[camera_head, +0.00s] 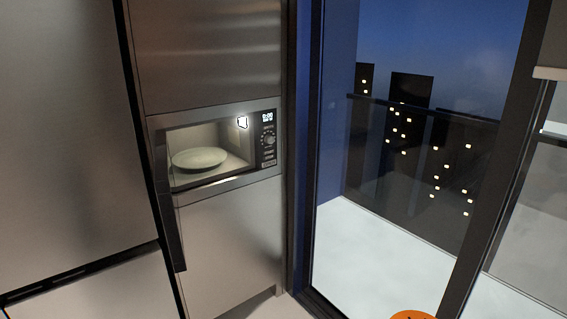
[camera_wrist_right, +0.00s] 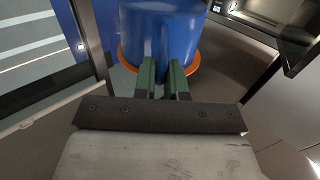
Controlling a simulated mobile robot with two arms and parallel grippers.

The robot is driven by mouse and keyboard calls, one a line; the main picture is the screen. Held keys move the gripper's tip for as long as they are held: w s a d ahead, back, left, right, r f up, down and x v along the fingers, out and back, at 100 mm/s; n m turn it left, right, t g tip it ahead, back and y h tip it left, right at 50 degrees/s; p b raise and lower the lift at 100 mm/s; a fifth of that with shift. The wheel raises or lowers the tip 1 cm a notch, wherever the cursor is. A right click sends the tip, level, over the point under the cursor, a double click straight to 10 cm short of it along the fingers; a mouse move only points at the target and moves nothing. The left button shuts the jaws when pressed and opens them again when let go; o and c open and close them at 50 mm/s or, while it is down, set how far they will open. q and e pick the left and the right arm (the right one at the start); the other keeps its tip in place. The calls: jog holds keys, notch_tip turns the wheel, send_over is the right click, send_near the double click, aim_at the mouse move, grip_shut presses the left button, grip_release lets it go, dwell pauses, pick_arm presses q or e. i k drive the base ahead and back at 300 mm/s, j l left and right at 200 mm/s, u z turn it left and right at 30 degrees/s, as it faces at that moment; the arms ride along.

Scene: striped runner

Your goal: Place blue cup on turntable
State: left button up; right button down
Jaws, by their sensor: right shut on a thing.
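The blue cup (camera_wrist_right: 165,25) with an orange rim fills the top middle of the right wrist view. My right gripper (camera_wrist_right: 162,72) is shut on it, its green fingers close together against the cup near the orange rim. The turntable (camera_head: 199,158) is a pale round plate inside the lit microwave (camera_head: 268,152), empty, in the head view. The microwave door (camera_head: 168,215) stands open, seen nearly edge-on at the left of the opening. My left gripper is in neither view.
Large steel fridge doors (camera_head: 65,120) stand left of the microwave. A glass door (camera_head: 410,170) with dark frames is to the right. An orange rounded thing (camera_head: 412,315) shows at the head view's bottom edge, mostly cut off. I cannot tell what it is.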

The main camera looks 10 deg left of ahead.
aim_at(203, 158)
jog(key=i+l+u, duration=0.15)
jog(key=i+u, duration=0.35)
jog(key=i+l+u, duration=0.3)
jog(key=i+u, duration=0.15)
jog(key=i+l+u, duration=0.5)
jog(key=k+j, duration=0.05)
jog(key=k, duration=0.05)
